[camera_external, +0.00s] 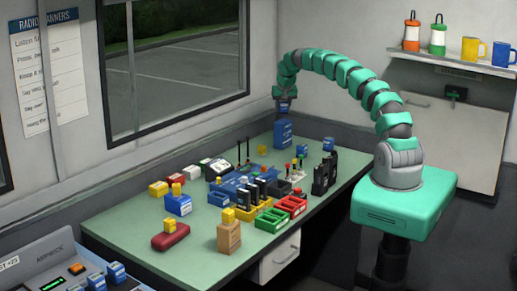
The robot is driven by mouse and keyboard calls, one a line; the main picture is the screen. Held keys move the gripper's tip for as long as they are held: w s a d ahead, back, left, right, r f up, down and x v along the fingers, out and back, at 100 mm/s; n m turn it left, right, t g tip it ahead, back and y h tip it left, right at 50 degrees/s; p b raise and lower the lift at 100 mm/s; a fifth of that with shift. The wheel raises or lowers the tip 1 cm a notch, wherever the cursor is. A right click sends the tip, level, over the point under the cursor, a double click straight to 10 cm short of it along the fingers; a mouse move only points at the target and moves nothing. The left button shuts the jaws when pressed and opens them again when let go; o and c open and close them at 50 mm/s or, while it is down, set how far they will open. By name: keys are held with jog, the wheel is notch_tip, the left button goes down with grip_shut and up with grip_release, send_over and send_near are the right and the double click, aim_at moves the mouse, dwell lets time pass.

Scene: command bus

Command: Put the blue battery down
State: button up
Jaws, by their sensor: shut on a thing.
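My gripper (282,97) hangs at the end of the curved green arm, above the back right part of the green table (150,238). It is shut on a small blue battery (285,107), which shows just below the jaws and is partly hidden by them. The battery is right above a taller blue box (283,134) that stands on the table near the wall. I cannot tell whether the battery touches the top of the box.
Green (271,220) and red (293,205) trays and a yellow holder with black radios (246,211) crowd the middle. Another blue block (328,144) stands right of the tall box. A blue block with a yellow top (178,204) stands left. The table's near left corner is clear.

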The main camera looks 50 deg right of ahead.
aim_at(283, 113)
jog(key=shift+f+p, duration=0.45)
jog(key=shift+f, duration=1.3)
jog(key=shift+f, duration=0.1)
jog(key=o, duration=1.1)
jog(key=shift+r, duration=0.2)
jog(key=b+v, duration=0.2)
jog(key=v, duration=1)
jog(key=shift+d, duration=0.1)
jog(key=shift+f, duration=0.1)
